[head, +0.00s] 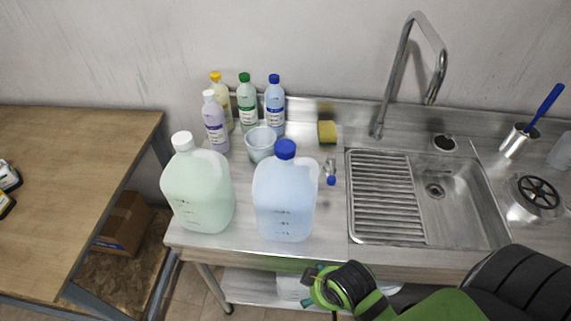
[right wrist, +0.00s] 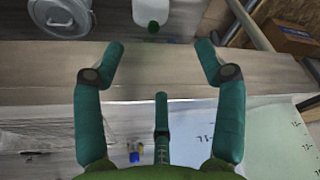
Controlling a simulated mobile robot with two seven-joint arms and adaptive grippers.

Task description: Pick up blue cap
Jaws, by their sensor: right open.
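A large translucent jug of light blue liquid (head: 284,203) stands upright near the counter's front edge, with a blue cap (head: 285,149) on top. A small silvery item with a blue end (head: 331,180) lies right of it; I cannot tell what it is. A small blue-liquid bottle at the back also has a blue cap (head: 274,78). My right gripper (head: 312,285) is low at the counter's front edge, below the jug and apart from its cap. In the right wrist view its fingers (right wrist: 161,46) are spread and empty. My left gripper is out of view.
A green-liquid jug (head: 198,190) stands left of the blue one. Several small bottles, a bucket (head: 261,143) and a yellow sponge (head: 327,132) are behind. The sink (head: 460,205) and tall faucet (head: 398,75) are right. The right wrist view shows a lidded pot (right wrist: 62,14).

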